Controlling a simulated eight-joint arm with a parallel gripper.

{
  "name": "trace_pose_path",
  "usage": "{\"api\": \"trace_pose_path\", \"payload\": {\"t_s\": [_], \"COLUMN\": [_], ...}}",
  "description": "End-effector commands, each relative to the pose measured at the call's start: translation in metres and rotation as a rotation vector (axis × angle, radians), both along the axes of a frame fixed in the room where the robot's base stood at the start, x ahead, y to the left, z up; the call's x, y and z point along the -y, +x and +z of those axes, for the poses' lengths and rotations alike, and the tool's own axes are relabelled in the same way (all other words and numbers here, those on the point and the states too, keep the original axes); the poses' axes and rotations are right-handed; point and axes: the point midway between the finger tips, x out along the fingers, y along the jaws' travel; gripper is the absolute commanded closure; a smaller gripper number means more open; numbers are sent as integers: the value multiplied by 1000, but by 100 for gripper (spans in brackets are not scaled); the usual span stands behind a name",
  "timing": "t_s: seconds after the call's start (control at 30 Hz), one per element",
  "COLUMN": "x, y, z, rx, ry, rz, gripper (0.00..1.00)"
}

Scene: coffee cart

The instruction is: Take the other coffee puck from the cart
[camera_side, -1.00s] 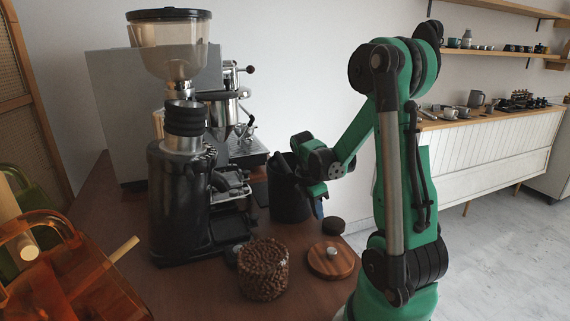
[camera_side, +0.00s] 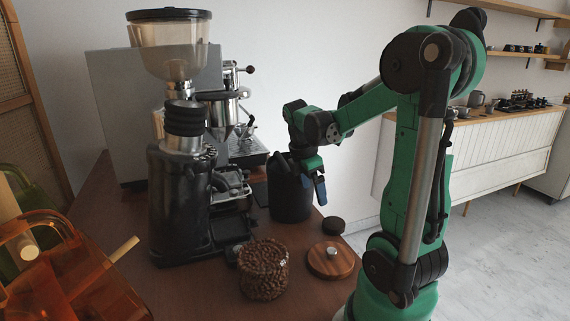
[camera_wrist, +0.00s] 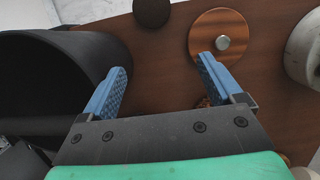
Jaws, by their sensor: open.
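A dark round coffee puck (camera_side: 333,225) lies on the brown cart top (camera_side: 200,285), right of the black bin (camera_side: 290,198). It also shows at the top edge of the wrist view (camera_wrist: 151,11), partly cut off. A second small dark round thing (camera_side: 233,254) sits between the grinder and the bean jar, partly hidden; I cannot tell if it is a puck. My gripper (camera_side: 314,188) hangs with its blue fingers down at the bin's right side, above the cart. In the wrist view the fingers (camera_wrist: 162,85) are spread apart with nothing held between them.
A wooden lid with a metal knob (camera_side: 331,260) lies near the puck. A jar of beans (camera_side: 263,270) stands left of the lid. The tall grinder (camera_side: 180,200) and espresso machine (camera_side: 110,110) stand on the left. An orange translucent object (camera_side: 75,270) fills the lower left.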

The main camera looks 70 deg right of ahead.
Motion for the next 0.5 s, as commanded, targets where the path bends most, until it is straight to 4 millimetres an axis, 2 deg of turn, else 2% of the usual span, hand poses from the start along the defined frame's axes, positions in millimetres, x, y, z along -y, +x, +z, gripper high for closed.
{"api": "trace_pose_path", "payload": {"t_s": [0.13, 0.2, 0.27, 0.4, 0.5], "x": [-1, -2, 8, 32, 45], "y": [-2, -9, -13, -28, -38], "z": [-2, -8, -14, -35, -46], "rx": [5, 20, 60, 167, 222], "ry": [4, 22, 24, 38, 49], "rz": [-10, -85, -238, -695, -951], "gripper": [0, 0, 0, 0, 0]}}
